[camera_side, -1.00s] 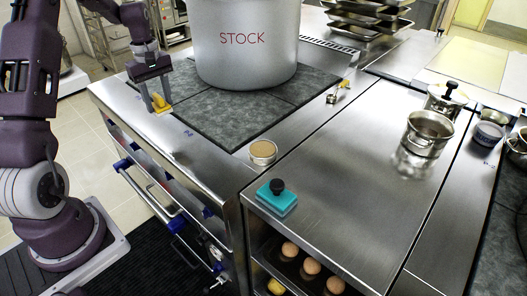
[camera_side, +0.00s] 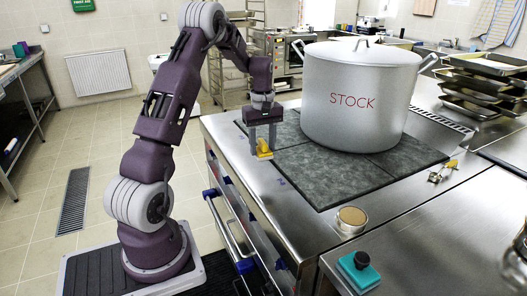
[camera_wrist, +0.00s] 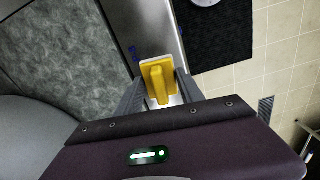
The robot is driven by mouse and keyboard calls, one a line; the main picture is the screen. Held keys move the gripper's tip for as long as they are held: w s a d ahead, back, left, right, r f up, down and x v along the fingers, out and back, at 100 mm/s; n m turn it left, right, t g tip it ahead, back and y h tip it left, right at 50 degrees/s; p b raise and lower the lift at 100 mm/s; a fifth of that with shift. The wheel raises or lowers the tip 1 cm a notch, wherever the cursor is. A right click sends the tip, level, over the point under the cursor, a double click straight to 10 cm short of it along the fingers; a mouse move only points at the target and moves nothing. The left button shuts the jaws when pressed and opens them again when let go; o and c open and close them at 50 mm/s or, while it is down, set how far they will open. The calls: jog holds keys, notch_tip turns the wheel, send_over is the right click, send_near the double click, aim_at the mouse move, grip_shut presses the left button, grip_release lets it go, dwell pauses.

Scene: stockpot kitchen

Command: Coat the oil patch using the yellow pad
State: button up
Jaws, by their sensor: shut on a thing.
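The yellow pad (camera_side: 264,149) is a flat block with a raised grip, at the stove's front-left steel edge in the side view. It also shows in the wrist view (camera_wrist: 152,67). My gripper (camera_side: 262,143) points down with its two fingers shut on the pad's grip. The pad is over or on the bare steel strip (camera_side: 300,201) between the dark plates and the front edge. I cannot tell whether it touches the steel. I cannot make out an oil patch in either view; small blue marks (camera_side: 281,181) lie on the strip near the pad.
A large stockpot (camera_side: 360,100) stands on the dark stove plates (camera_side: 330,175), right of my gripper. A round tan-topped tin (camera_side: 351,220) and a teal pad with a black knob (camera_side: 357,272) sit nearer the camera. Blue-ended rails (camera_side: 240,240) run along the front.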

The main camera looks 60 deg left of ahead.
jog(key=w+d+m, duration=0.5)
jog(key=w+d, duration=0.5)
jog(key=d, duration=0.4)
jog(key=m, duration=0.4)
send_near(353, 216)
jog(key=shift+a+f, duration=0.1)
jog(key=shift+f, duration=2.45)
jog(key=shift+f, duration=0.6)
notch_tip(353, 216, up, 7)
